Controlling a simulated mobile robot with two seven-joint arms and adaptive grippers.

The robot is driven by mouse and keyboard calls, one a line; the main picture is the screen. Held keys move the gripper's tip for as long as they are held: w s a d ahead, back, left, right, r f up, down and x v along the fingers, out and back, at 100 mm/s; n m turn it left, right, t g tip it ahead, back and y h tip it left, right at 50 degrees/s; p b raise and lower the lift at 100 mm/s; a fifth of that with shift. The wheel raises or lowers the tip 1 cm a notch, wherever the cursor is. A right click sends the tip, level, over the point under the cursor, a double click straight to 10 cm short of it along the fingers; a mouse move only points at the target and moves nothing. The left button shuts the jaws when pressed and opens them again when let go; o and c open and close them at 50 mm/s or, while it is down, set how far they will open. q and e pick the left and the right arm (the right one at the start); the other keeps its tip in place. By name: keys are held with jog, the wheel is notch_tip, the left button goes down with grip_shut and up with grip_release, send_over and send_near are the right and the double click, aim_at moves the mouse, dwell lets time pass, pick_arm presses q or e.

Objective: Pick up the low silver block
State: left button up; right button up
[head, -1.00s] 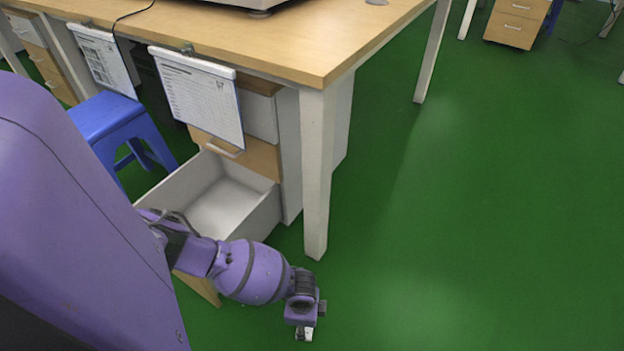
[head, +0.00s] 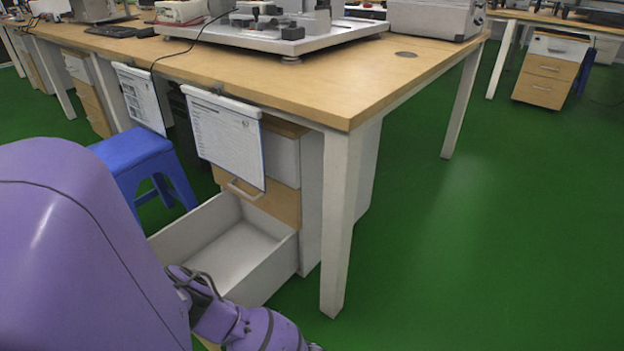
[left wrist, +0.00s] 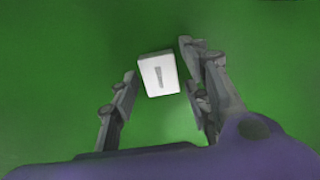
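A small pale silver-white block (left wrist: 158,75) with a dark narrow mark on its face shows in the left wrist view. My right gripper is in neither view. Grey blocks (head: 254,8) stand on a machine on the table; I cannot tell how the task's name fits them.
The wooden table (head: 330,85) carries the machine (head: 340,36). An open, empty white drawer (head: 275,275) is under it, beside a blue stool (head: 135,152). A white table leg (head: 338,220) stands near my left arm. Green floor (head: 490,230) at the right is clear.

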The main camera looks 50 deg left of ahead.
pick_arm(q)
jog(key=c, duration=0.8)
jog(key=shift+c, duration=0.2)
